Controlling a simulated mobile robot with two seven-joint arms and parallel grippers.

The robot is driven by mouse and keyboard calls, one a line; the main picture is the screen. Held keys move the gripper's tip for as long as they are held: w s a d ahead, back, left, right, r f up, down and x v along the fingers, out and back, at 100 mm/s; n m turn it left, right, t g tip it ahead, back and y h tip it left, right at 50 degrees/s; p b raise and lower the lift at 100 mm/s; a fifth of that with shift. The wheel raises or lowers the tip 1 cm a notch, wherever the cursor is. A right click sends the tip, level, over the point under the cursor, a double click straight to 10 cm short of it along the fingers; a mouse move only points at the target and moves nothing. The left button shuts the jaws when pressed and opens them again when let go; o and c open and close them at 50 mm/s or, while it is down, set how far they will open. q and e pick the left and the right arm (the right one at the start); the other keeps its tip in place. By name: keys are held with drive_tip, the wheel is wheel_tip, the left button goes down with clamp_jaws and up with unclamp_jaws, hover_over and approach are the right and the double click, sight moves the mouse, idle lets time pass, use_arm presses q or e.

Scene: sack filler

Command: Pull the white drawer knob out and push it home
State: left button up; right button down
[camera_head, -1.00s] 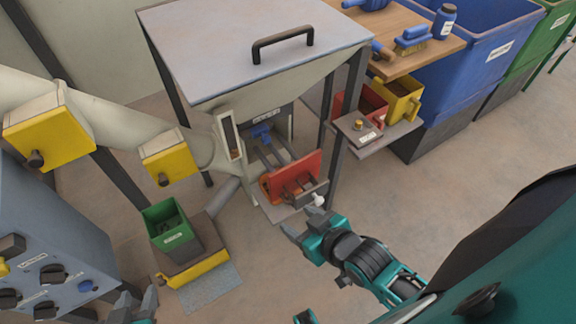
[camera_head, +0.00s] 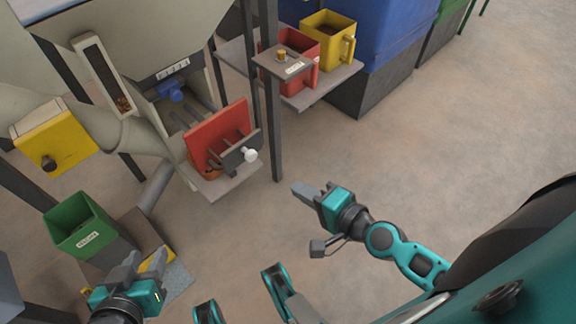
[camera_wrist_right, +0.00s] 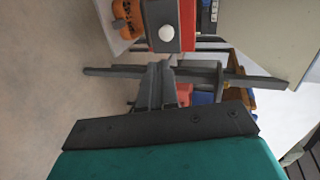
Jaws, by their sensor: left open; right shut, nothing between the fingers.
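The white knob (camera_head: 250,155) sits on the front of a small dark grey block (camera_head: 236,156) before an upright red plate (camera_head: 219,134), on a grey shelf below the hopper. In the right wrist view the knob (camera_wrist_right: 166,32) shows ahead of the fingers, near the top. My right gripper (camera_head: 302,190) is shut and empty, to the right of the knob and apart from it. Its closed fingers (camera_wrist_right: 155,85) point toward the knob in the wrist view. My left gripper (camera_head: 146,260) is open and empty at lower left, beside the green bin, far from the knob.
A dark post (camera_head: 272,120) stands just right of the red plate. A green bin (camera_head: 78,226) is at lower left. The floor (camera_head: 420,160) at right is clear.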

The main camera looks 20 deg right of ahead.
approach(254, 158)
drive_tip(key=shift+m, duration=0.3)
drive_tip(key=x, duration=0.5)
drive_tip(key=shift+f, duration=0.1)
use_arm(q)
drive_tip(key=shift+d+f, duration=0.15)
drive_tip(key=shift+d, duration=0.05)
use_arm(e)
drive_tip(key=shift+w+a+f, duration=0.1)
drive_tip(key=shift+w+a, duration=0.15)
drive_tip(key=shift+w, duration=0.35)
use_arm(q)
drive_tip(key=shift+w, duration=0.1)
